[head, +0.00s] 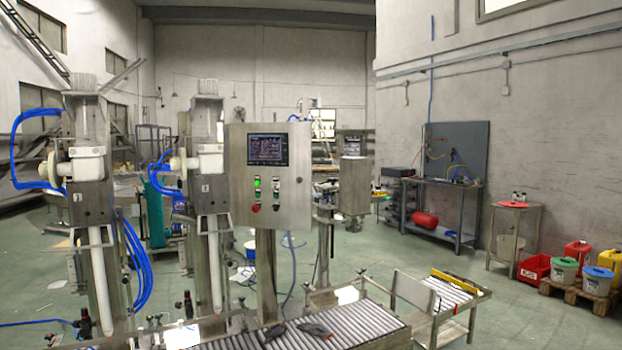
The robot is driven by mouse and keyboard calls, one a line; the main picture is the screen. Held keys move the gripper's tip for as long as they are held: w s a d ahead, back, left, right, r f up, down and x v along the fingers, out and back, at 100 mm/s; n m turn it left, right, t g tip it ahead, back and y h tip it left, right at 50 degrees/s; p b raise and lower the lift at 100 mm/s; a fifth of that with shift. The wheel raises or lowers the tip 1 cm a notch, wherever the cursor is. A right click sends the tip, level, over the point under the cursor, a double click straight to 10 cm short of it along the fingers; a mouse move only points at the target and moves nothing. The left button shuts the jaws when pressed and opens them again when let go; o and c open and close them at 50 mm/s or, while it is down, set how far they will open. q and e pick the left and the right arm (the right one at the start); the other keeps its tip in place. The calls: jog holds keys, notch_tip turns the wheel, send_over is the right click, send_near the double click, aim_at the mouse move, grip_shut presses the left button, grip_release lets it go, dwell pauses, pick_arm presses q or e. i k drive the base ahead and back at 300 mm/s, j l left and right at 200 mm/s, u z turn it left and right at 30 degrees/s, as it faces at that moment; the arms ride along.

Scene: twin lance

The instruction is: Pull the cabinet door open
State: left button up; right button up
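A stainless steel control cabinet (290,212) stands on a post in the middle of the head view, above the roller conveyor. Its front carries a dark screen (267,150) at the top and several small buttons below it, one lit green and one red. A small dark latch or lock (299,180) shows near the right edge of the front. The front looks flush and shut, with no visible gap. Neither of my grippers can be made out in this view, and nothing is seen touching the cabinet.
A roller conveyor (368,322) runs below the cabinet, with dark tool-like objects (315,330) on it. Two filling columns with blue hoses stand at left. A small roller table (452,292) is at right. Green floor is open towards the right wall's workbench (444,208).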

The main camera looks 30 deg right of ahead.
aim_at(294, 202)
jog(key=i+l, duration=1.65)
jog(key=l, duration=0.15)
jog(key=i+l, duration=0.3)
jog(key=l, duration=0.15)
jog(key=i+l, duration=0.1)
jog(key=l, duration=0.25)
jog(key=i+l, duration=0.1)
jog(key=l, duration=0.3)
jog(key=i+l+u, duration=0.1)
jog(key=l, duration=2.5)
